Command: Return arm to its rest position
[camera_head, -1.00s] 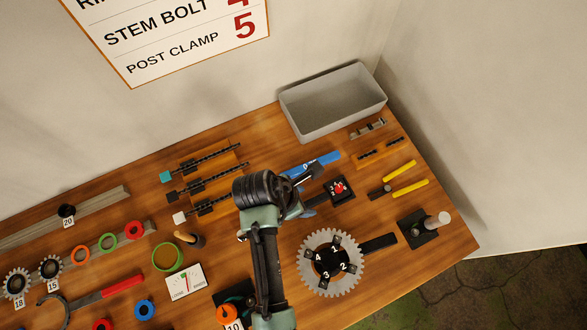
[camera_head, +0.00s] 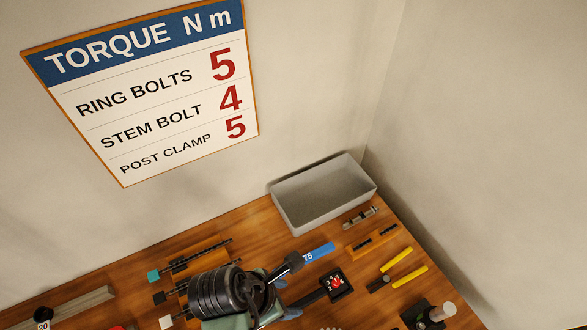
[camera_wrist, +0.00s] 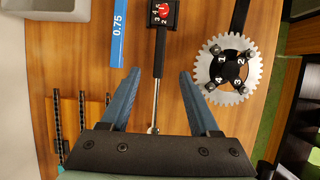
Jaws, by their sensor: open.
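My gripper (camera_wrist: 155,95) is open and empty in the wrist view, its two blue fingers spread above the wooden bench (camera_wrist: 80,60). Between and beyond the fingers lies a long tool with a black handle and a red dial (camera_wrist: 163,12); its thin shaft runs down toward the gripper's palm. In the head view my arm covers the lower middle of the bench, and the fingers are mostly hidden behind the wrist. The red dial (camera_head: 337,282) shows there to the right of my arm.
A grey bin (camera_head: 322,195) stands at the back corner by the walls. A blue 0.75 tool (camera_wrist: 118,32) lies left of the dial tool, and a numbered toothed chainring (camera_wrist: 228,68) lies right.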

